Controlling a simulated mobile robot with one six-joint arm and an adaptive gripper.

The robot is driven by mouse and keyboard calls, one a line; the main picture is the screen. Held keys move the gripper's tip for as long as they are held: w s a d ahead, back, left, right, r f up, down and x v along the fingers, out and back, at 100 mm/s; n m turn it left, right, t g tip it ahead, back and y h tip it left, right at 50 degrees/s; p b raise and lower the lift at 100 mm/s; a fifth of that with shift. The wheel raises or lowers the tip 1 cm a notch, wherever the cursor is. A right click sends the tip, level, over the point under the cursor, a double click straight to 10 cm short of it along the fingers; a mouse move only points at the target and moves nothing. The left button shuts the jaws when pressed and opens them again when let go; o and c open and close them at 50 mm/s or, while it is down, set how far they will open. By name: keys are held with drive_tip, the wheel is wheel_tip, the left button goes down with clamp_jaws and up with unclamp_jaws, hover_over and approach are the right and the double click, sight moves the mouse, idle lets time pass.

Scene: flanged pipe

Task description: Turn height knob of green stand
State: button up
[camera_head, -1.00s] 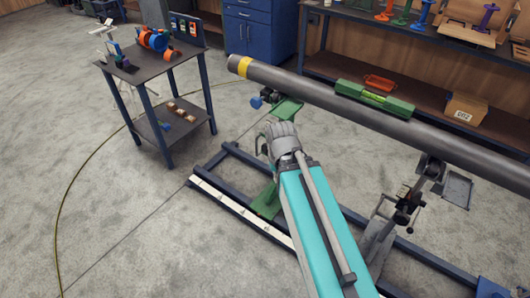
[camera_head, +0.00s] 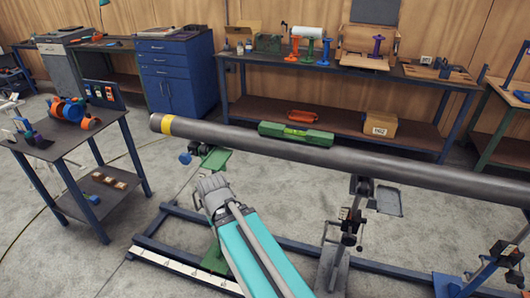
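The green stand shows in the head view as a green upper part (camera_head: 215,158) under the left part of the pipe (camera_head: 330,158) and a green foot on the floor rail. My arm and gripper hide its middle. A blue knob (camera_head: 185,158) sticks out to the left of the stand's top. Which part is the height knob I cannot tell. My gripper (camera_head: 205,190) is in front of the stand's column, below the pipe. Its fingers are hidden behind its grey body, so their opening and any contact cannot be made out.
A green level (camera_head: 296,134) sits on the pipe. A second, grey stand (camera_head: 350,225) stands under the pipe to the right. A dark blue floor frame (camera_head: 300,245) runs below. A small cart (camera_head: 100,150) stands left; a workbench (camera_head: 340,68) stands behind.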

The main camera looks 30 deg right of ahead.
drive_tip(key=o, duration=0.4)
drive_tip(key=shift+f, duration=0.15)
drive_tip(key=shift+o, duration=1)
drive_tip(key=shift+w+f+b, duration=0.2)
drive_tip(key=shift+f+b, duration=0.05)
drive_tip(key=shift+b, duration=0.15)
drive_tip(key=w+f+m+t+y+b, duration=0.5)
drive_tip(key=w+f+m+y+b, duration=0.3)
drive_tip(key=w+f+m+b, duration=1.2)
drive_tip(key=w+d+f+m+t+y+b, duration=0.2)
drive_tip(key=d+b, duration=0.5)
drive_tip(key=b, duration=0.6)
drive_tip(key=w+d+f+m+t+y+b, duration=0.2)
drive_tip(key=w+d+f+m+t+b, duration=0.3)
drive_tip(key=b, duration=0.8)
drive_tip(key=w+d+t, duration=0.1)
drive_tip(key=w+d, duration=0.2)
drive_tip(key=w, duration=0.1)
drive_tip(key=shift+f+m, duration=0.3)
drive_tip(key=shift+m, duration=0.1)
drive_tip(key=shift+w, duration=0.1)
drive_tip(key=x, duration=1.3)
drive_tip(key=shift+w+a+r, duration=0.15)
drive_tip(key=shift+w, duration=0.1)
